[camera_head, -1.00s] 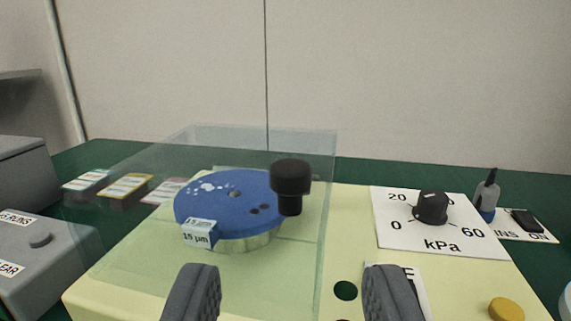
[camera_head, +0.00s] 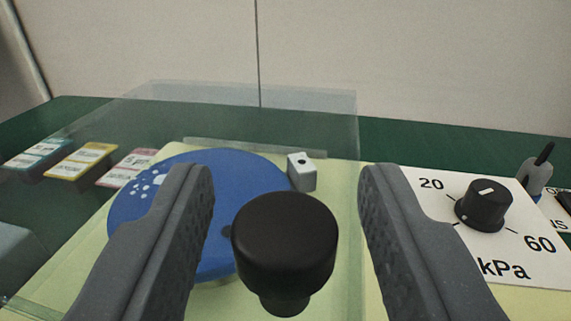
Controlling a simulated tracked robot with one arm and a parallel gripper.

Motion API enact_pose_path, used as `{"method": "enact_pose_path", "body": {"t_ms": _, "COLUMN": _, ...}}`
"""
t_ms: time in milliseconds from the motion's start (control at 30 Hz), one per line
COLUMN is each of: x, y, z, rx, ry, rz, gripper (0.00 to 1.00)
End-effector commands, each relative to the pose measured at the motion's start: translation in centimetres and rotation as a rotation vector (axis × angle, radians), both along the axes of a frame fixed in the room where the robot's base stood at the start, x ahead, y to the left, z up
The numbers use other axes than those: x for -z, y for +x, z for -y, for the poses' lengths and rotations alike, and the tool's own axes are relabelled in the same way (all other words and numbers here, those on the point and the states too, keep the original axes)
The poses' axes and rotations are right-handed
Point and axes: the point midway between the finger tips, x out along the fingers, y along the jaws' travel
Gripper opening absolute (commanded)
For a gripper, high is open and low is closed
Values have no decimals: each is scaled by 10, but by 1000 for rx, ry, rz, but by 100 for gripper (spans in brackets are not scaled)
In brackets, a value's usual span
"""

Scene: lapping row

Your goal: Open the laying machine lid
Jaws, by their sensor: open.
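The lapping machine's lid (camera_head: 330,120) is a clear cover over the pale yellow machine top. It looks shut over a blue round plate (camera_head: 165,215). A black round knob (camera_head: 284,240) on a short stem stands close to the camera. It appears to be the lid's knob, though its attachment is hard to make out. My gripper (camera_head: 284,190) is open, with one dark finger on each side of the knob. Gaps show between the knob and both fingers, so nothing is gripped.
A pressure dial (camera_head: 484,205) on a white kPa plate is to the right. A small grey block (camera_head: 302,172) is behind the knob.

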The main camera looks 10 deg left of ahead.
Motion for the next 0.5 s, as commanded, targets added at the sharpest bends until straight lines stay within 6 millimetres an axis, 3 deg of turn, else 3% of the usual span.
{"method": "enact_pose_path", "body": {"t_ms": 367, "x": -1, "y": 4, "z": -1, "rx": 0, "ry": 0, "rz": 2, "gripper": 43}}
{"method": "enact_pose_path", "body": {"t_ms": 400, "x": -1, "y": 4, "z": -1, "rx": 0, "ry": 0, "rz": 2, "gripper": 40}}
{"method": "enact_pose_path", "body": {"t_ms": 500, "x": -1, "y": 4, "z": -1, "rx": 0, "ry": 0, "rz": 2, "gripper": 12}}
